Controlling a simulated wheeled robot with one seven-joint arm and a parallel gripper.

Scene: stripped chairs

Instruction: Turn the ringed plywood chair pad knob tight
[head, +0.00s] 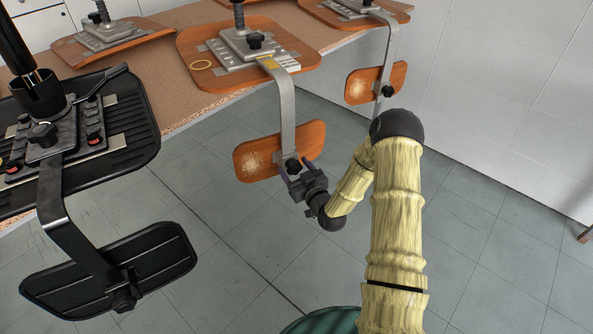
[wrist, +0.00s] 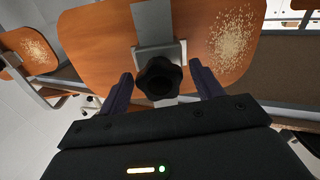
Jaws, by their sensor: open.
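The black lobed pad knob (head: 291,166) sits at the lower end of that bar. In the wrist view the knob (wrist: 158,78) is large, in front of the metal bracket on the pad (wrist: 90,35). My gripper (head: 297,167) is open at the knob. Its two purple fingers (wrist: 162,84) stand either side of the knob, with small visible gaps. Whether either finger touches it is hard to tell.
A black plastic chair (head: 110,255) stands close at the left. Another plywood chair's pad (head: 375,83) hangs to the right of the ringed one. The chairs lie along a brown bench (head: 190,110). The grey tiled floor (head: 480,240) at the right is open.

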